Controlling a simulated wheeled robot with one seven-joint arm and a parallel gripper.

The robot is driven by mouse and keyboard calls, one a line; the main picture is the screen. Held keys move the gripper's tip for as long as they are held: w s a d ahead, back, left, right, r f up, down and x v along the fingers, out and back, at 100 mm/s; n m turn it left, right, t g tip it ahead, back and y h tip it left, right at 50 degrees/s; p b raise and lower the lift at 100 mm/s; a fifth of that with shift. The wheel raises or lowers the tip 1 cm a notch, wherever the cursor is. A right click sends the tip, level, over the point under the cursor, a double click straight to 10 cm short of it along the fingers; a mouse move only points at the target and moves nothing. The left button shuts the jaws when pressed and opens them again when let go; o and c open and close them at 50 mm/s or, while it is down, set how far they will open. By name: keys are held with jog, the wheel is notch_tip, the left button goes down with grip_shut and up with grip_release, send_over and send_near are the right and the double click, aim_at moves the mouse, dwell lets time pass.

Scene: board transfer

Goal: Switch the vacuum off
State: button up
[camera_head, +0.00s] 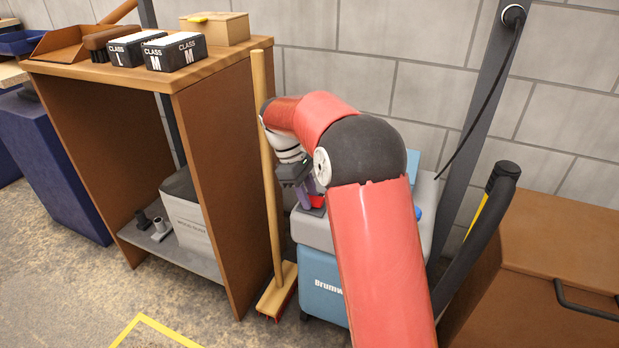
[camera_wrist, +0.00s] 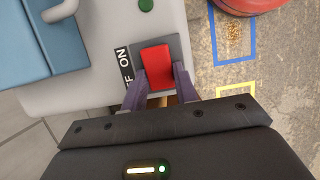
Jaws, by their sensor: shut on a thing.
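The vacuum is a grey-topped unit with a blue body (camera_head: 322,285), standing on the floor behind my arm. Its red rocker switch (camera_wrist: 156,65) sits on a dark plate, beside a label reading ON at the far end and partly hidden OFF at the near end. I cannot tell which end of the rocker is pressed. My gripper (camera_wrist: 161,80) has its purple fingers on either side of the near part of the switch, shut on it. In the head view my gripper (camera_head: 308,195) is at the vacuum's top, with a bit of red beside it.
A broom (camera_head: 268,170) leans just left of the vacuum, beside a brown open cabinet (camera_head: 222,150). A dark post with a cable (camera_head: 485,100) and a brown chest (camera_head: 560,260) stand to the right. A round red thing (camera_wrist: 248,4) is beyond the vacuum in the wrist view.

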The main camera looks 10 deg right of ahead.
jog(key=shift+h, duration=0.3)
jog(key=o, duration=1)
notch_tip(320, 180, up, 20)
jog(key=p, duration=0.4)
